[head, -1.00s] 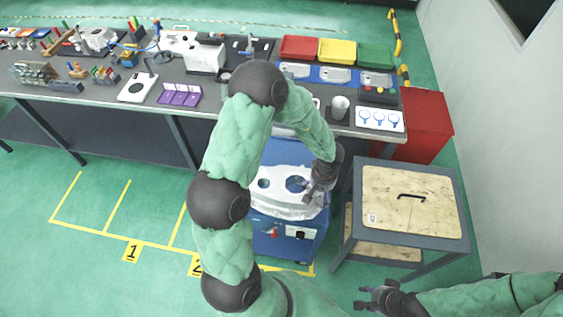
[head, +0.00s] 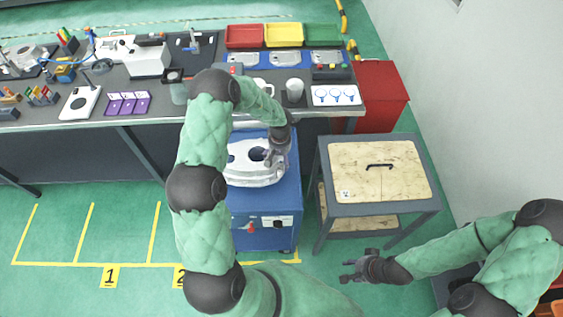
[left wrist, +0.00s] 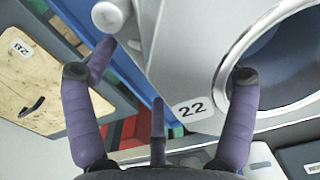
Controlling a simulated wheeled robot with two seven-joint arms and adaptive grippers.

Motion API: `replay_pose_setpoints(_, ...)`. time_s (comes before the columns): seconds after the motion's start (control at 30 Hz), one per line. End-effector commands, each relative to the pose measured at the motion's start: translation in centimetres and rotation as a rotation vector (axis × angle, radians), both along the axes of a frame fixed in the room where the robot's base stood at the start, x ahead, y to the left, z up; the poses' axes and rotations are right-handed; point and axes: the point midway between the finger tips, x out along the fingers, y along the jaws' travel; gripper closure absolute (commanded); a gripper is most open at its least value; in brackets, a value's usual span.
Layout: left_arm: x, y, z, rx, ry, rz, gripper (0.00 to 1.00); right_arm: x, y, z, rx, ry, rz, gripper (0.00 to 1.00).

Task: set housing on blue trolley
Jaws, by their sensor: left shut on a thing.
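The housing (head: 241,174) is a pale grey-white casting with large round holes, over the top of the blue trolley (head: 262,209) in the head view. My left gripper (head: 275,157) is shut on the housing at its right side. In the left wrist view the housing (left wrist: 190,45) shows a wide bore and a "22" label, with my left gripper's purple fingers (left wrist: 165,80) around its edge. I cannot tell whether its underside touches the trolley top. My left arm hides part of the trolley's left side. My right gripper (head: 352,268) is open and empty, low at the right.
A wood-topped stand (head: 378,172) with a black handle is right of the trolley. A long grey workbench (head: 60,117) with trays, tools and parts runs behind. A red cabinet (head: 380,95) is at the back right. Green floor with yellow lines is free at the left.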

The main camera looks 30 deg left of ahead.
Motion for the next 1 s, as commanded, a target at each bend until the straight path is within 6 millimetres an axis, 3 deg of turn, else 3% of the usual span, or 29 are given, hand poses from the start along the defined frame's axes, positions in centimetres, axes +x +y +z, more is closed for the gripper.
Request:
replay_pose_setpoints(0.37, 1.2, 1.2, -1.5, 0.003, -0.004, 0.001, 0.74, 0.0, 0.0, -0.4, 0.000, 0.000, 0.000, 0.60)
replay_pose_setpoints(0.7, 1.6, 1.4, -5.1, 0.002, -0.003, 0.001, 0.74, 0.0, 0.0, -1.3, 0.000, 0.000, 0.000, 0.60)
replay_pose_setpoints(1.0, 1.6, 1.5, -5.1, 0.003, -0.004, 0.001, 0.74, 0.0, 0.0, -1.3, 0.000, 0.000, 0.000, 0.60)
